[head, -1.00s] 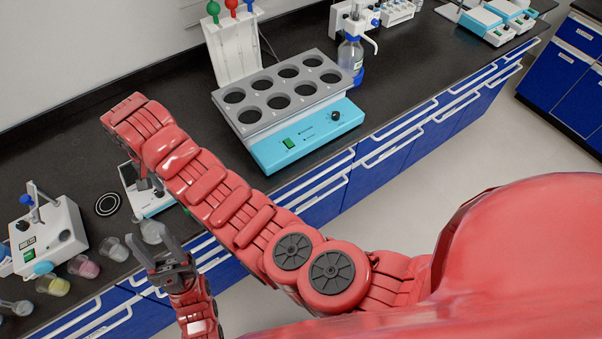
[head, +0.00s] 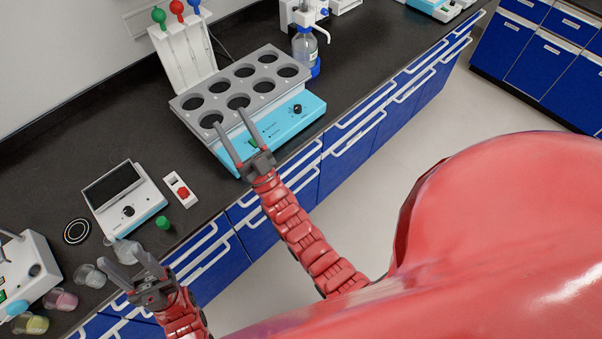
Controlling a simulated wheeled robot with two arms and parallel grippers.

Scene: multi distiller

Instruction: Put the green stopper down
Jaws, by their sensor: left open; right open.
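The green stopper (head: 162,223) stands on the black bench near its front edge, apart from both grippers. My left gripper (head: 122,258) is open at the bench's front edge, left of and nearer than the stopper. A clear flask (head: 124,248) is just behind its fingers, and I cannot tell if they touch. My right gripper (head: 230,120) is open and empty, its fingers over the front of the blue-and-grey multi-position heater (head: 283,124), right of the stopper.
A scale-like device with a dark screen (head: 128,197) and a small white box with a red button (head: 180,190) stand behind the stopper. Beakers with pink (head: 62,300) and yellow (head: 31,324) liquid are at the left. A rack with coloured knobs (head: 185,60) stands behind the heater.

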